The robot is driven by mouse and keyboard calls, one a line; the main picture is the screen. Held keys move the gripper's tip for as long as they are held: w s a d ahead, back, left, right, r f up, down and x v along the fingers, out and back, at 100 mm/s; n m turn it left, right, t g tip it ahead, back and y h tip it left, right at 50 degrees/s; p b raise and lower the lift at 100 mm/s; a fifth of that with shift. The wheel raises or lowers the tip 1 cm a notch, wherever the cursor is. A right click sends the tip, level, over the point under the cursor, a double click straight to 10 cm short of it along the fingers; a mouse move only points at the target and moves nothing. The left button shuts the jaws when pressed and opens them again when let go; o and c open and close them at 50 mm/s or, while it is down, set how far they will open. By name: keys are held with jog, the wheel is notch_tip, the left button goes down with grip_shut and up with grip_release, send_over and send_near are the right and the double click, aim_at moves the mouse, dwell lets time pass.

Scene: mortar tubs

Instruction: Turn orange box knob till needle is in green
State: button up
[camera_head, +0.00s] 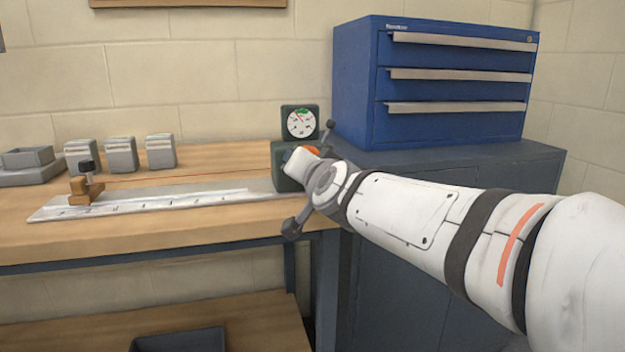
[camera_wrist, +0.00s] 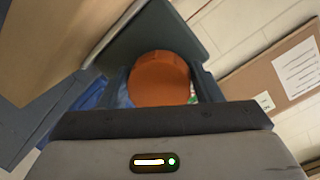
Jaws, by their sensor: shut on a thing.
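A dark grey-green box (camera_head: 284,178) stands at the right end of the bench, with a round white gauge (camera_head: 300,124) on top. The gauge has a green band near the top of its dial. A thin reddish needle points to the upper left, near that band; whether it lies inside is too small to tell. The orange knob (camera_wrist: 160,78) is on the box's face. My gripper (camera_wrist: 162,90) is shut on it, one dark finger on each side. In the head view, my wrist hides most of the knob and only an orange sliver (camera_head: 313,149) shows.
A blue drawer cabinet (camera_head: 355,85) stands close behind my arm on a grey cabinet (camera_head: 540,170). A ruled metal plate (camera_head: 150,206) with a wooden block (camera_head: 86,190) lies on the bench. Several grey tubs (camera_head: 121,155) stand behind it. The bench's front left is clear.

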jog(key=shift+d+r+m, duration=0.1)
jog(key=shift+r+m, duration=0.2)
jog(key=shift+r, duration=0.05)
jog(key=o, duration=0.6)
jog(key=shift+c, duration=0.2)
jog(key=o, duration=0.4)
jog(key=shift+f, duration=0.2)
